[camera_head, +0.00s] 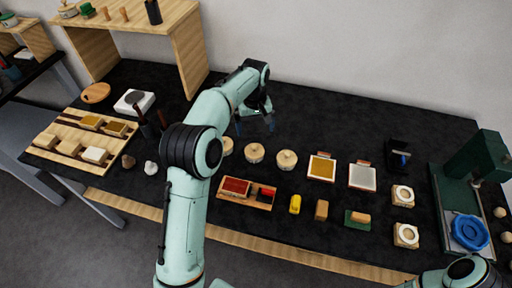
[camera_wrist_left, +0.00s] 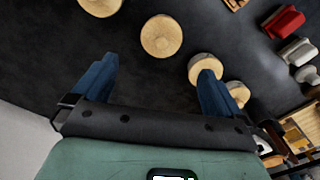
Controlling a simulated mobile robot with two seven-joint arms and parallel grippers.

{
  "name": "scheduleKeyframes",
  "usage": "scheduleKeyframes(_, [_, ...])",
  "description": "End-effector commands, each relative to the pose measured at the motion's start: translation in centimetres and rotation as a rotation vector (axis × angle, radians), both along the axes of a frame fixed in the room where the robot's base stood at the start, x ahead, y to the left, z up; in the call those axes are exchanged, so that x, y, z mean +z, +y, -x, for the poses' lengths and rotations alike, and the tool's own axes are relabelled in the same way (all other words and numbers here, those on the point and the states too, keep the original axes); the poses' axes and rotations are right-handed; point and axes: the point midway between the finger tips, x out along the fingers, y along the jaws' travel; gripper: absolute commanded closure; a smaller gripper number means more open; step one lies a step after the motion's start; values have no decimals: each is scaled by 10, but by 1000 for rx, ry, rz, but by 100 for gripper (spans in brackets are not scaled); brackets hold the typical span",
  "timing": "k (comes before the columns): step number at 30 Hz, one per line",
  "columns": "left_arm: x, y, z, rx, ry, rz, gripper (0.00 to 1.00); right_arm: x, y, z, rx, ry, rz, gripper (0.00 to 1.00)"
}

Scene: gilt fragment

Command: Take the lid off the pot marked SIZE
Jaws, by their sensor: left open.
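Round pots with pale wooden lids stand in a row on the black table. In the head view I see a left one (camera_head: 225,145), a middle one (camera_head: 255,152) and a right one (camera_head: 287,160). The left wrist view shows several lids, including a large one (camera_wrist_left: 161,36) beyond the fingers and another (camera_wrist_left: 205,66) partly behind a finger. No SIZE marking is readable. My left gripper (camera_head: 256,124) is open and empty, behind the pots; its blue fingers (camera_wrist_left: 154,78) are spread apart in the wrist view. My right gripper is out of view.
A red-padded tray (camera_head: 231,195) and small blocks lie in front of the pots. Framed gold (camera_head: 322,168) and silver (camera_head: 362,176) panels lie to the right. A green press (camera_head: 480,158) stands far right. A wooden shelf (camera_head: 190,45) stands behind. My left arm hides part of the table.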

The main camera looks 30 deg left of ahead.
Motion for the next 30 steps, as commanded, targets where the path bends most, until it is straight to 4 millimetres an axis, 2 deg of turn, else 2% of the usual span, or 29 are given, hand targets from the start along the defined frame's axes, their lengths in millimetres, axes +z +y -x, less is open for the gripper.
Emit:
scheduleKeyframes(1, [-16, 0, 3, 0, 8, 0, 0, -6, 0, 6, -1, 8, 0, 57])
scheduleKeyframes(6, [-44, 0, 2, 0, 5, 0, 0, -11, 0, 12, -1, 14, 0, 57])
scheduleKeyframes(14, [-62, 0, 1, 1, 2, 1, 0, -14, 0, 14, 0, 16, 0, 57])
scheduleKeyframes(21, [-97, 1, 3, 0, 3, 1, 0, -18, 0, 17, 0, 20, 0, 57])
scheduleKeyframes(25, [-105, 0, 2, 0, 1, 1, 0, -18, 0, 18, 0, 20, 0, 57])
scheduleKeyframes(30, [-105, 0, 2, 0, 0, 1, 0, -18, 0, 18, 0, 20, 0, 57])
